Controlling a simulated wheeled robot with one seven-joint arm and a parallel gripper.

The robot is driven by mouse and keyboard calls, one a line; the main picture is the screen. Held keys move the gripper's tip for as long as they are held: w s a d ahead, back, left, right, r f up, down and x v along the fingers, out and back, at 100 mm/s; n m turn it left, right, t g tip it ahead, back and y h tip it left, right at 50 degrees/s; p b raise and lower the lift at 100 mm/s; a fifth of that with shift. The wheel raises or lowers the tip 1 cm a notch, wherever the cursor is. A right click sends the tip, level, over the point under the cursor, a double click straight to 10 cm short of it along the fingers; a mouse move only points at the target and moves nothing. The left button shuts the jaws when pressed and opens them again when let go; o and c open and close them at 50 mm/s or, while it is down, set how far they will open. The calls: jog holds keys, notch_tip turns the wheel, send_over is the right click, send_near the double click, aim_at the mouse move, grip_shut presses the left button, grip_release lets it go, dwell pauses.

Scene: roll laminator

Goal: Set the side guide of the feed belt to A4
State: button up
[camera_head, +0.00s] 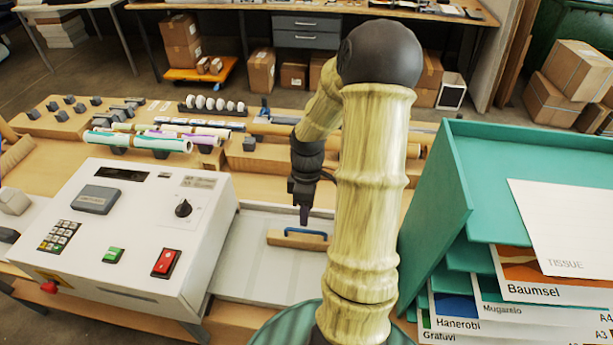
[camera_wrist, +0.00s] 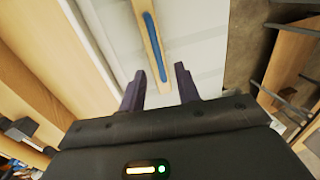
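The side guide (camera_head: 283,239) is a wooden bar with a blue grip strip on top. It lies across the white feed belt (camera_head: 250,280), right of the control box. In the wrist view the guide (camera_wrist: 145,28) runs away from me, its near end just beyond my fingertips. My gripper (camera_head: 304,217) points down over the belt, close to the blue strip. In the wrist view my gripper (camera_wrist: 158,80) has its two dark fingers apart with nothing between them. I cannot make out any A4 mark on the belt; my arm hides its right part.
The white control box (camera_head: 130,240) with dial, keypad and switches stands left of the belt. A green shelf (camera_head: 520,150) with labelled paper stacks stands close on the right. Rolls (camera_head: 140,141) and wooden holders lie behind. The belt in front of the guide is clear.

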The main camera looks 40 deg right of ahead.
notch_tip(320, 180, up, 12)
jog(key=w+d+b, duration=0.1)
jog(key=shift+w+d, duration=0.3)
jog(key=shift+w, duration=0.05)
jog(key=s+a+f+m+t+b, duration=0.1)
jog(key=s+a+f+m+t, duration=0.1)
jog(key=a, duration=0.6)
jog(key=s+a+f+m+t+h+b, duration=0.1)
jog(key=s+a+f+m+t, duration=0.1)
jog(key=s+a+f+m, duration=0.2)
jog(key=a+m, duration=0.3)
jog(key=a, duration=0.2)
jog(key=shift+a+f+h, duration=0.15)
jog(key=shift+h, duration=0.15)
dwell(0.9)
jog(key=shift+w, duration=0.15)
dwell(0.3)
